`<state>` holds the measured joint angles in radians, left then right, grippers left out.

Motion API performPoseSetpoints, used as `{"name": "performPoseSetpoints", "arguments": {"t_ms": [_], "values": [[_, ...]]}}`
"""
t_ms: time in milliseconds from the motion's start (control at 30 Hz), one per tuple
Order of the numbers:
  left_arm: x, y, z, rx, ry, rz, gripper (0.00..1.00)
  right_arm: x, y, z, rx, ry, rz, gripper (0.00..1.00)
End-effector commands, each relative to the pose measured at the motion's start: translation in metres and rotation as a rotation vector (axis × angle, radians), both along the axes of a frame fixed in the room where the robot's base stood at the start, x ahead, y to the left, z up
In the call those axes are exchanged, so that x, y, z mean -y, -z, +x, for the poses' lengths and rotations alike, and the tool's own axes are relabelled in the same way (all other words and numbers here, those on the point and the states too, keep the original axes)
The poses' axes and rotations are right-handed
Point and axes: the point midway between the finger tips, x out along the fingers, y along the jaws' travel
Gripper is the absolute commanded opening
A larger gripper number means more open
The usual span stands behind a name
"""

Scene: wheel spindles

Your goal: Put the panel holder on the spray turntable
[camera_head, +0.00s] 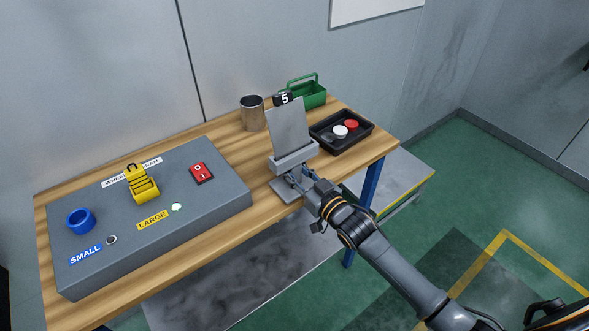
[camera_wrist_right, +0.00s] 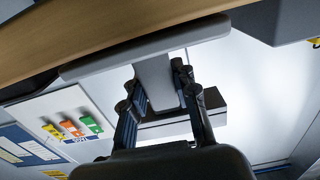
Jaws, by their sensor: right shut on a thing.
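The panel holder (camera_head: 294,158) is a grey stand with a flat base plate, a short post and a slotted block. A flat grey panel (camera_head: 289,128) stands in the block, leaning slightly. My right gripper (camera_head: 293,180) is shut on the holder's post, between base and block. In the right wrist view its fingers (camera_wrist_right: 162,95) close around the post, with the base plate (camera_wrist_right: 145,48) close to the wooden table edge. I cannot tell whether the base touches the table. I cannot identify a spray turntable in these views. My left gripper is not in view.
The wooden table (camera_head: 232,213) carries a grey box (camera_head: 110,240) with blue and yellow parts and a red switch at left. A metal cup (camera_head: 252,114), a green caddy (camera_head: 312,95) and a black tray (camera_head: 355,143) stand behind and right. Green floor is open at right.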

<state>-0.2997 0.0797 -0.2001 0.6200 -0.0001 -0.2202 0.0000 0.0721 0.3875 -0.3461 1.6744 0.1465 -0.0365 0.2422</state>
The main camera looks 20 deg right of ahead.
Motion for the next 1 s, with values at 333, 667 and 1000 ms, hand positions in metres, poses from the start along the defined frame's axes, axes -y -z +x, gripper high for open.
{"name": "performPoseSetpoints", "arguments": {"t_ms": [333, 667, 1000], "values": [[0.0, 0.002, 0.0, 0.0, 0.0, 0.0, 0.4, 0.0, 0.003, 0.0, 0.0, 0.0, 0.0, 0.51], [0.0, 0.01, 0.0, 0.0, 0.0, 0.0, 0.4, 0.0, 0.006, -0.002, 0.001, -0.001, 0.0, 0.51], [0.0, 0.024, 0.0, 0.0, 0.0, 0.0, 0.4, 0.025, 0.004, -0.07, -0.005, 0.0, -0.002, 0.51]]}}
